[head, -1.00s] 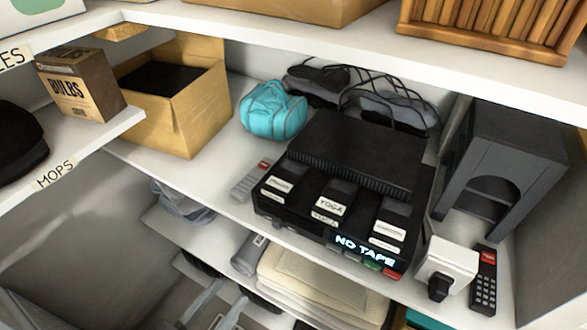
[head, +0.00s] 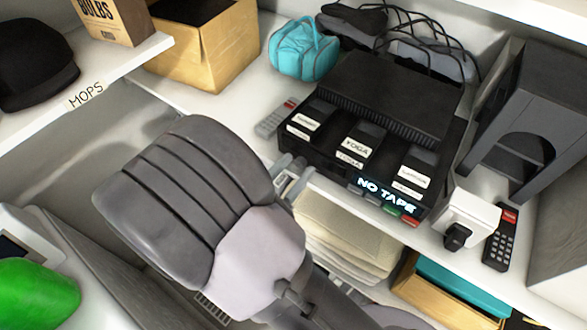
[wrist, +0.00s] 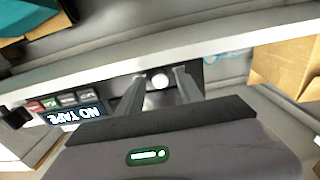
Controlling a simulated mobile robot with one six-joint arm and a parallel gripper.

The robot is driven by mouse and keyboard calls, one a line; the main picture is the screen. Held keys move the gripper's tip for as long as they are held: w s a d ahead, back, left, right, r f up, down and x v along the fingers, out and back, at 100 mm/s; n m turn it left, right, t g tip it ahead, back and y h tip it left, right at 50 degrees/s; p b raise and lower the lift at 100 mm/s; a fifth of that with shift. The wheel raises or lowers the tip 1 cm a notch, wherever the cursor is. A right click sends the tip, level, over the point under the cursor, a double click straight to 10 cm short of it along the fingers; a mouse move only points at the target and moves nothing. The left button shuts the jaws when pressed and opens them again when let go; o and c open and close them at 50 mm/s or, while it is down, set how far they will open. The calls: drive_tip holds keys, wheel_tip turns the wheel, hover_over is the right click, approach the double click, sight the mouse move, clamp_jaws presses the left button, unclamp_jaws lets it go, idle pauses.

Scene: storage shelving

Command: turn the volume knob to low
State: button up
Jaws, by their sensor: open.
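The black tape player (head: 340,150) sits on the white shelf, its front display (head: 387,195) reading "NO TAPE"; the display also shows in the wrist view (wrist: 75,115). A small round pale knob (wrist: 160,80) shows on the player's dark front in the wrist view; I can read no label or setting on it. My gripper (head: 292,172) is at the player's left front in the head view. In the wrist view my gripper (wrist: 159,74) is open, one finger on each side of the pale knob. I cannot tell whether they touch it. My gripper hides that area in the head view.
A white box with a black knob (head: 455,235) and a black remote (head: 499,240) stand right of the player. A grey remote (head: 275,118) lies to its left. The shelf edge (wrist: 225,40) runs close by my fingers. Folded cloths (head: 345,240) lie below.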

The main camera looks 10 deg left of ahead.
clamp_jaws()
drive_tip(key=shift+f+n+b, duration=0.15)
drive_tip(key=shift+n+b, duration=0.35)
drive_tip(key=shift+n, duration=1)
unclamp_jaws()
drive_tip(key=shift+s, duration=0.1)
drive_tip(key=p+v, duration=0.1)
drive_tip(key=v, duration=1.6)
drive_tip(key=shift+s+a, duration=0.1)
drive_tip(key=shift+s, duration=0.05)
